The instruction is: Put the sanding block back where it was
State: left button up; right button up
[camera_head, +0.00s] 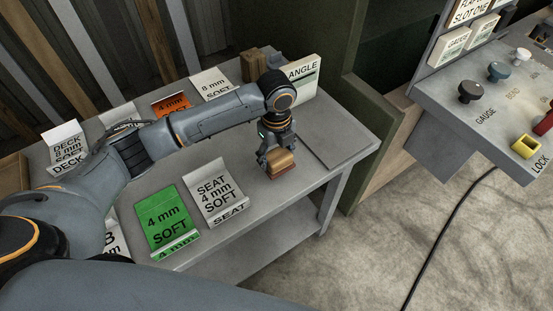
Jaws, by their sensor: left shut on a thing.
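My left gripper (276,154) reaches in from the left and points down over the right half of the grey bench. It is shut on a small brown wooden block (282,167), which looks like the sanding block. The block is at or just above the bench top; I cannot tell whether it touches. The gripper fingers hide its upper part. My right gripper is not in view.
A green "4 mm SOFT" sign (167,220) and a white "SEAT 4 mm SOFT" sign (218,192) stand at the front of the bench (245,205). An "ANGLE" sign (303,72) and a brown wooden piece (254,65) stand behind. A control panel (490,90) is at right.

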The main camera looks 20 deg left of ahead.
aim_at(277, 160)
pick_arm(q)
jog(key=f, duration=0.1)
jog(key=f+p, duration=0.1)
jog(key=f, duration=0.1)
jog(key=shift+w, duration=0.25)
jog(key=shift+f, duration=0.35)
jog(key=shift+f, duration=0.1)
jog(key=o, duration=1)
notch_tip(277, 160, up, 11)
jog(key=shift+b, duration=1)
jog(key=shift+r, duration=0.65)
